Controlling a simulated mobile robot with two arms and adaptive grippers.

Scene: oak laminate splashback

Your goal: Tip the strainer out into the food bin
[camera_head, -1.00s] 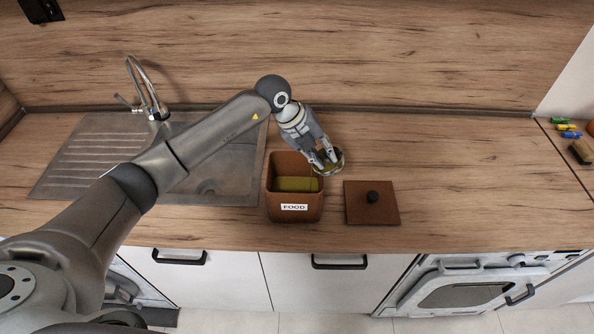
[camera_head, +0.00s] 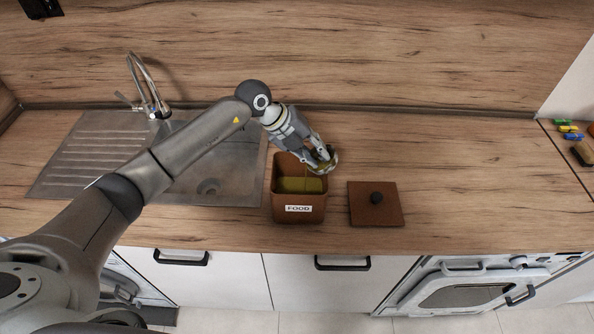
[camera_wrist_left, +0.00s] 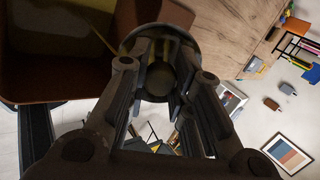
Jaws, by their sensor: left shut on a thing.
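The brown food bin (camera_head: 299,215), with a white FOOD label, stands open on the worktop; olive-green stuff or lining shows inside. It also fills the upper left of the left wrist view (camera_wrist_left: 60,75). My left gripper (camera_head: 321,164) is shut on the strainer (camera_head: 331,155), a small round metal thing at the bin's back right corner, partly hidden by the fingers. In the left wrist view the strainer's round rim (camera_wrist_left: 130,40) shows beyond the fingers, beside the bin. The strainer looks tilted; I cannot tell what it holds. My right gripper is not in view.
A brown square lid (camera_head: 362,213) with a black knob lies right of the bin. A steel sink (camera_head: 215,170) with a tap (camera_head: 150,90) is at the left. Small coloured things (camera_head: 570,130) lie far right. The worktop right of the lid is clear.

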